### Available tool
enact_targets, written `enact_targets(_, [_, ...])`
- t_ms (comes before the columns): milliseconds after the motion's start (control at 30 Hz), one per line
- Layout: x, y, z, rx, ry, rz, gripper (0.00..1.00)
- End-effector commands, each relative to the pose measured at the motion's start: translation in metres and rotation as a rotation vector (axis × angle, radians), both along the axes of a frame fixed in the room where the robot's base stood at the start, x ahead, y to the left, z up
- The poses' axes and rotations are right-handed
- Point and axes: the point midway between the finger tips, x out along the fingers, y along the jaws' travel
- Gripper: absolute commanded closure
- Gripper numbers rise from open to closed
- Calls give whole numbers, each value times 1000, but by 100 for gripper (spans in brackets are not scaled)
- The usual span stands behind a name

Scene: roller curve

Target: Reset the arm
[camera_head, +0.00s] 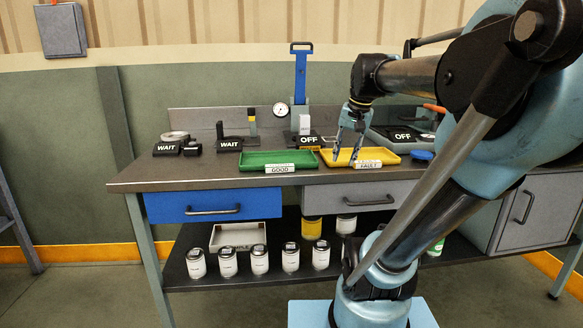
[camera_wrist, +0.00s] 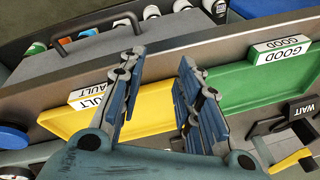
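My arm reaches in from the right in the head view. My gripper (camera_head: 347,145) hangs above the yellow tray labelled FAULT (camera_head: 395,157), with its fingers pointing down. In the wrist view my gripper (camera_wrist: 158,72) has its two blue fingers spread well apart, with nothing between them. The yellow tray (camera_wrist: 152,108) lies under the fingers and looks empty where it shows. The green tray labelled GOOD (camera_head: 250,158) is to its left in the head view and also shows in the wrist view (camera_wrist: 236,88).
The workbench carries WAIT signs (camera_head: 228,144), an OFF sign (camera_head: 309,141), a blue-handled press (camera_head: 301,75) and a dial gauge (camera_head: 281,109). A blue disc (camera_head: 422,155) lies right of the yellow tray. Several white jars (camera_head: 260,259) and a sample tray (camera_head: 238,235) stand on the lower shelf.

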Motion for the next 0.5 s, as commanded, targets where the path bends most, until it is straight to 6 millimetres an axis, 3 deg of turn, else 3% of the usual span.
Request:
enact_targets(33, [-17,-1,-23,-21,2,32,69])
enact_targets(300, [-97,-14,-139,-138,19,210,69])
enact_targets(500, [-135,-21,-197,-195,31,300,69])
